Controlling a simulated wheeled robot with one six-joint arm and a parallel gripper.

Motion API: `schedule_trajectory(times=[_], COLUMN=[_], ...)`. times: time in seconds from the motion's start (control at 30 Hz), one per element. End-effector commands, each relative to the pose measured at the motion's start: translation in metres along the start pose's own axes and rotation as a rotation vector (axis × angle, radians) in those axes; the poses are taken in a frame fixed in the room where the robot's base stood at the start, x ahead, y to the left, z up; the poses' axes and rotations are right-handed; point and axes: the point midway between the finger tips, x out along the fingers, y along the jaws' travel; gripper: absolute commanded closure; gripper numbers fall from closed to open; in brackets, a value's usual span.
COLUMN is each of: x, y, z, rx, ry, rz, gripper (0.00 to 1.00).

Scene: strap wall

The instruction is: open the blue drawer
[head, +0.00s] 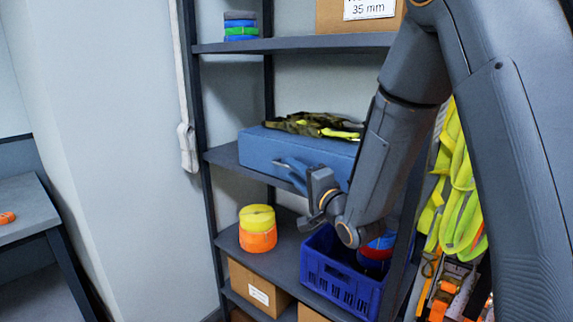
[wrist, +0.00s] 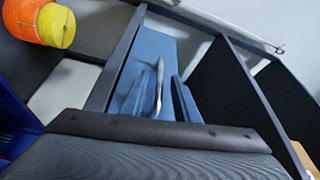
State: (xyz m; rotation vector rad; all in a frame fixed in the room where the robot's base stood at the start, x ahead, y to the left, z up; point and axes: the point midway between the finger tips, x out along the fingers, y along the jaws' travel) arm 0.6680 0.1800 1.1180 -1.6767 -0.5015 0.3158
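The blue drawer (head: 265,150) is a box-like unit on the middle shelf, with a pale bar handle (head: 290,167) on its front. It looks closed. In the wrist view the drawer front (wrist: 155,45) is ahead, and the curved metal handle (wrist: 159,85) shows between my two fingers. My gripper (head: 314,203) is in front of the drawer, close to the right end of the handle in the head view. Its fingers also show in the wrist view (wrist: 158,102), apart, with a gap on each side of the handle. I cannot tell whether the handle is within finger depth.
Patterned gloves or cloth (head: 312,124) lie on top of the drawer unit. Below are yellow and orange strap rolls (head: 257,228), a dark blue crate (head: 335,283) and a cardboard box (head: 258,288). Yellow straps (head: 460,190) hang at right. A shelf upright (head: 207,200) stands left.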

Motion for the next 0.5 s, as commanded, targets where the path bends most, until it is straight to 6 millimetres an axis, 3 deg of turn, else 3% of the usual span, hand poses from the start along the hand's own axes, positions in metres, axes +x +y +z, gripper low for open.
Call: schedule_trajectory(times=[0.2,0.5], x=[0.03,0.041], y=[-0.001,0.0], z=[0.001,0.003], rx=[0.0,0.0], ry=[-0.002,-0.003], rz=[0.001,0.001], gripper=[0.72,0.72])
